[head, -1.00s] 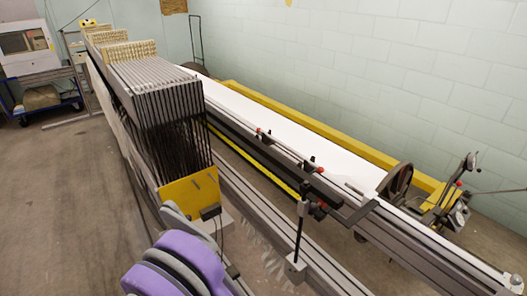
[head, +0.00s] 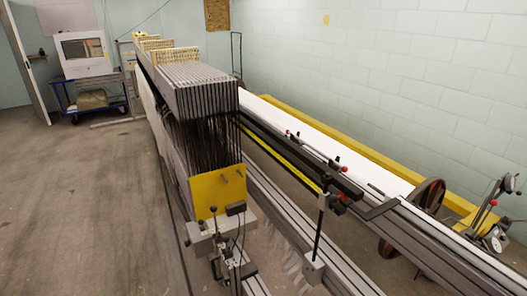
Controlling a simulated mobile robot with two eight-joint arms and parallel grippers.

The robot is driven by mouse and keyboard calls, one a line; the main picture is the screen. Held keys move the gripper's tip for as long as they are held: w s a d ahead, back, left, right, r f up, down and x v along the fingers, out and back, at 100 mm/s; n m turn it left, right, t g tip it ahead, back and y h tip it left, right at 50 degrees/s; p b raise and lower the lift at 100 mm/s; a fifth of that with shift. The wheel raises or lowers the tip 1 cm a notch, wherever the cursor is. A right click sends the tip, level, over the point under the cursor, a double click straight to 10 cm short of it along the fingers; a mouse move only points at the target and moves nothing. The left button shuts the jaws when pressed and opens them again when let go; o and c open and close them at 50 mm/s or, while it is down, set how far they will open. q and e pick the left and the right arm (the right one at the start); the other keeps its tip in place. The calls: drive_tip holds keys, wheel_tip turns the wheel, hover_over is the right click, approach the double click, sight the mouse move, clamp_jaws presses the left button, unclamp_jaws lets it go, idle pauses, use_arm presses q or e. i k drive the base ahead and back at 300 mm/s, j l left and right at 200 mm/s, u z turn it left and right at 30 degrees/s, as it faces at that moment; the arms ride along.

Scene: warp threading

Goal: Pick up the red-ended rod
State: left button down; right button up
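No loose red-ended rod can be clearly made out. Small red ends show on fittings along the long rail: one red knob (head: 337,159) at its middle and another red end (head: 342,198) by the top of an upright post (head: 320,235). A lever with a red tip (head: 494,203) stands on the machine at the far right. These parts are small, and I cannot tell which, if any, is the rod. Neither of my grippers is in view.
A tall loom-like stack of dark frames (head: 200,95) with a yellow plate (head: 217,192) fills the middle. Metal rails run to the lower right. A white board (head: 300,130) lies behind them. Open floor (head: 80,200) is on the left; a blue cart (head: 90,98) stands behind.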

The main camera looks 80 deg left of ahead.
sight(344, 169)
drive_tip(key=j+u, duration=0.1)
drive_tip(key=u, duration=1.25)
